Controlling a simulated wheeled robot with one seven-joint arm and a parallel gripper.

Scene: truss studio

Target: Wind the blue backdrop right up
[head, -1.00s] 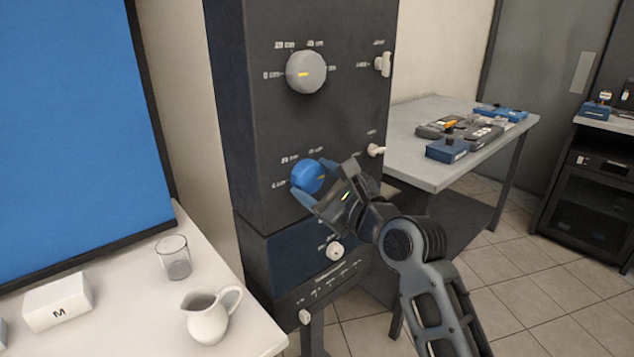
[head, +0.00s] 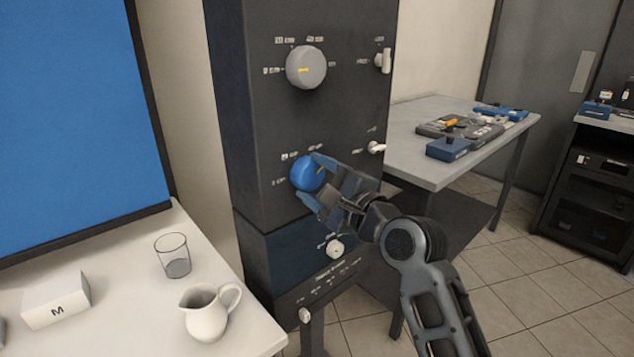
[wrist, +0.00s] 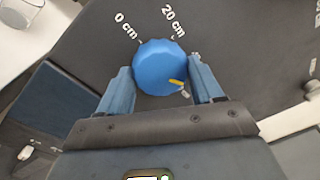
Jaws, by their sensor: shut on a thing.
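The blue backdrop (head: 70,110) hangs at the left in the head view, with a dark edge and a dark bottom bar just above the white table. A blue knob (head: 308,173) with a yellow mark is on the front of the dark cabinet. It also shows in the wrist view (wrist: 158,66), with labels "0 cm" and "20 cm" above it and its yellow mark at the lower right. My gripper (head: 316,180) is shut on the blue knob, one finger on each side, as the wrist view (wrist: 165,85) shows.
A grey knob (head: 306,68) is above the blue one, with a white switch (head: 383,61) and a white lever (head: 376,148) to the right. A glass (head: 173,256), a white jug (head: 208,312) and a white box (head: 57,299) stand on the white table (head: 125,300).

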